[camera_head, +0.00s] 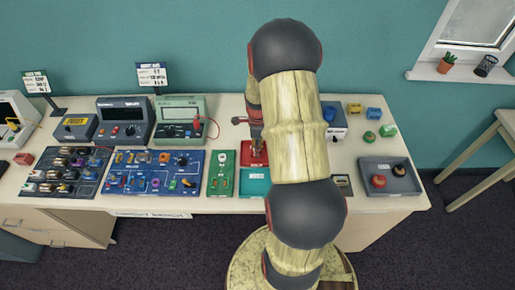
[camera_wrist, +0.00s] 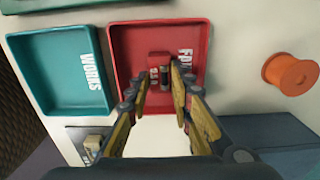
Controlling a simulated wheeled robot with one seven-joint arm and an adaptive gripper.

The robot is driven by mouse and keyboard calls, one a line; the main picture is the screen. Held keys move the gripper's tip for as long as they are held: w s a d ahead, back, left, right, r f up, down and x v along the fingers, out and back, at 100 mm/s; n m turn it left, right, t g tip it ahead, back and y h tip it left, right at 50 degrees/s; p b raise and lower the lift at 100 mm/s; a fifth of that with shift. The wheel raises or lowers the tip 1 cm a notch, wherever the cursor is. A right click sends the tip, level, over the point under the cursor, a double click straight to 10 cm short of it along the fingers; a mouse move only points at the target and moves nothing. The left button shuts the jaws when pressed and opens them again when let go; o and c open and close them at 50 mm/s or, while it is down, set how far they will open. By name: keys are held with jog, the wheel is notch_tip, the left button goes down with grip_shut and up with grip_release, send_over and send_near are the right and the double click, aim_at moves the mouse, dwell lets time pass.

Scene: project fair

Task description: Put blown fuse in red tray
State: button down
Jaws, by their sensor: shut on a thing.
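The red tray (camera_wrist: 130,40) lies beneath my gripper (camera_wrist: 163,82) in the wrist view, with white lettering partly hidden by a finger. My gripper is shut on a small red piece (camera_wrist: 158,60) that carries a dark cylinder with metal ends, the fuse (camera_wrist: 165,77). The fuse is between the fingertips, over the inside of the red tray. I cannot tell whether it touches the tray floor. In the head view the red tray (camera_head: 247,158) is partly hidden by my arm and gripper (camera_head: 257,148).
A teal tray (camera_wrist: 50,85) marked WORKS stands left of the red tray. An orange spool (camera_wrist: 290,74) is at right. In the head view a blue board (camera_head: 150,187), a green board (camera_head: 222,175) and a grey tray (camera_head: 390,182) lie on the table.

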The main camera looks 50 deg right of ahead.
jog(key=c, duration=1.6)
grip_release()
notch_tip(320, 180, up, 12)
jog(key=shift+r+p, duration=0.2)
jog(key=shift+p, duration=0.6)
jog(key=w+a+r+n+t+h, duration=0.1)
jog(key=w+a+r+n+t, duration=0.1)
jog(key=a+r+n, duration=1.3)
jog(key=s+a+r+n+t, duration=0.1)
jog(key=s+a+r+n, duration=0.1)
jog(key=a, duration=0.4)
jog(key=s+a+r+n+t, duration=0.1)
jog(key=s+a+r+n, duration=0.1)
jog(key=s+a+n, duration=0.3)
jog(key=s+a+r+n+t+y, duration=0.1)
jog(key=s+a+r+n, duration=0.1)
jog(key=s+a+n, duration=0.2)
jog(key=shift+a+r+n+t, duration=0.2)
jog(key=shift+a+n, duration=0.35)
jog(key=shift+a, duration=0.25)
jog(key=shift+a+r+n+t, duration=0.1)
jog(key=shift+a+r+n, duration=0.1)
jog(key=shift+a+n, duration=0.45)
